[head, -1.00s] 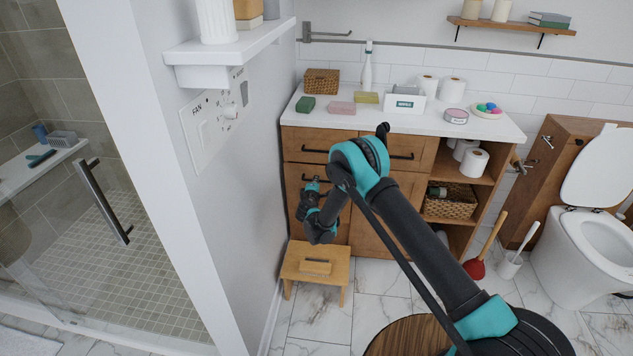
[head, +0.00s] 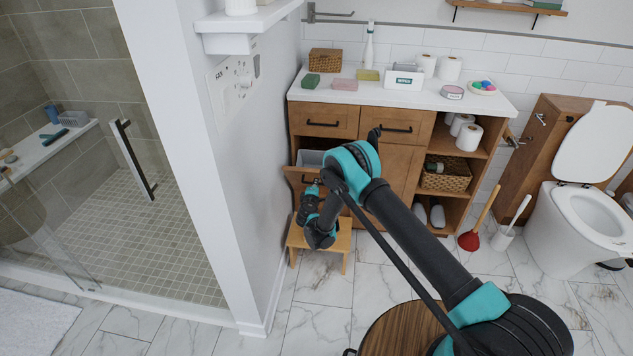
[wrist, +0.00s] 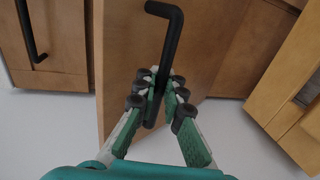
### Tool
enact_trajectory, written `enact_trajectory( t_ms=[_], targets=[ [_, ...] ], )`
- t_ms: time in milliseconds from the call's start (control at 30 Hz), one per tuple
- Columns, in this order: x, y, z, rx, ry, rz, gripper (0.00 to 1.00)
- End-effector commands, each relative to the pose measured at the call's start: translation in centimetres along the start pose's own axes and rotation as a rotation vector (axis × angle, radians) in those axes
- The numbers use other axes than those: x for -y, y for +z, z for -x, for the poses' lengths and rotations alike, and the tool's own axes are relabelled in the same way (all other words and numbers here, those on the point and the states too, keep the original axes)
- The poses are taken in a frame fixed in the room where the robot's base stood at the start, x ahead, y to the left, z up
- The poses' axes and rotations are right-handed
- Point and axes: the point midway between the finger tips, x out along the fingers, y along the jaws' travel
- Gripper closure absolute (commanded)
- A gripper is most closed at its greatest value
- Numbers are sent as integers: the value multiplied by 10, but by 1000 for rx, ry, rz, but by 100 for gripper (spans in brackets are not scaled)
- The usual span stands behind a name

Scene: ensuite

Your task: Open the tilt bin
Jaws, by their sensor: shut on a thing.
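The tilt bin (head: 298,176) is the wooden front at the lower left of the vanity. Its top leans outward from the cabinet, and a light grey inner bin (head: 310,158) shows behind it. My gripper (wrist: 156,92) is shut on the black bar handle (wrist: 169,45) of the wooden panel in the wrist view. The fingers lie on both sides of the bar. In the head view my gripper (head: 313,188) is at the bin front, and my arm hides part of the panel and handle.
A wooden step stool (head: 337,243) stands on the floor below the bin, close under my gripper. The white wall (head: 255,200) is close on the left. A cabinet door (head: 402,172) is to the right. Open marble floor (head: 300,318) lies in front.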

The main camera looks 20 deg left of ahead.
Motion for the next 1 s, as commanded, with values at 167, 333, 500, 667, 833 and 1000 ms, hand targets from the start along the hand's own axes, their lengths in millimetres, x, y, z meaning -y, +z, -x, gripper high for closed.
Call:
enact_trajectory(
  t_ms=[167, 333, 500, 667, 833, 1000],
  targets=[
    [0, -1, 2, -2, 2, 3, 100],
    [0, -2, 2, -3, 2, 3, 100],
    [0, -1, 2, -3, 2, 3, 77],
    [0, -1, 1, -2, 1, 2, 70],
    [0, 0, 1, -1, 1, 1, 70],
    [-7, 0, 2, -1, 1, 1, 70]
  ],
)
